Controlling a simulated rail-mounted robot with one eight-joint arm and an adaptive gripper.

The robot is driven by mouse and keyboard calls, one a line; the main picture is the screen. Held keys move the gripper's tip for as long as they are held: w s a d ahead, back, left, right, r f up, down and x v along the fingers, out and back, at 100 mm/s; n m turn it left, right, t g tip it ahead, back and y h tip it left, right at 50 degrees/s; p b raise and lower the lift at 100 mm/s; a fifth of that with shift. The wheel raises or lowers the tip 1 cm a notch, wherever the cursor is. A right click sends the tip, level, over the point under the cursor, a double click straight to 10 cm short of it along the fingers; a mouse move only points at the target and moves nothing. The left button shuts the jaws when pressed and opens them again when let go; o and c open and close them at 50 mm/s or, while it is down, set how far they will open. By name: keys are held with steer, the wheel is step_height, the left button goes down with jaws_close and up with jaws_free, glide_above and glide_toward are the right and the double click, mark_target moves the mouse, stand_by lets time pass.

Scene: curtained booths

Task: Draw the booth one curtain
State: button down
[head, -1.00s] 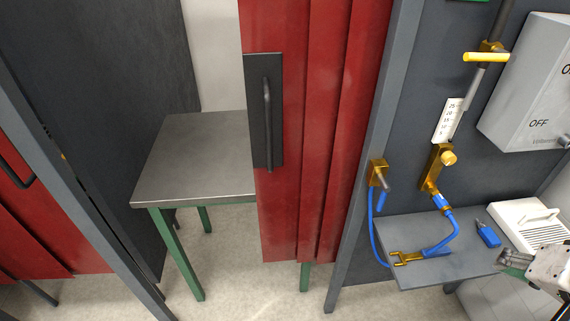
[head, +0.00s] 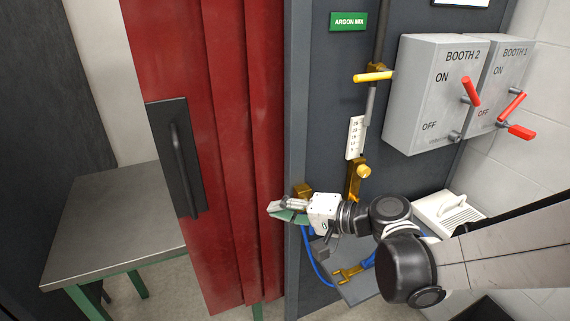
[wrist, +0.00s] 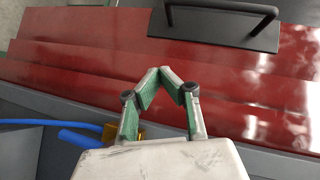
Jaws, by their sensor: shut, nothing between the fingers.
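The red curtain (head: 225,150) hangs in folds, bunched at the right side of the booth opening, beside the grey post. Its black handle plate with a bar handle (head: 177,157) is on its left edge. In the wrist view the curtain (wrist: 100,60) runs across the picture and the handle (wrist: 222,20) is at the top, beyond the fingertips. My gripper (head: 272,210) is in front of the curtain's right part, to the right of and lower than the handle. In the wrist view my gripper (wrist: 165,72) has its fingertips together, with nothing between them.
A metal table (head: 115,225) with green legs stands in the open booth. To the right are the grey post (head: 297,120), a gas flowmeter (head: 355,140), blue hose, a small shelf and grey switch boxes (head: 435,95) with red levers. The opening left of the curtain is free.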

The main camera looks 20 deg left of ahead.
steer(key=s+a+f, duration=0.1)
steer(key=s+a, duration=0.1)
steer(key=a, duration=0.6)
steer(key=s+a+f+g+y+p, duration=0.1)
steer(key=s+a+f, duration=0.1)
steer(key=a, duration=0.6)
steer(key=shift+s+y, duration=0.15)
steer(key=shift+y, duration=0.15)
steer(key=shift+a, duration=0.15)
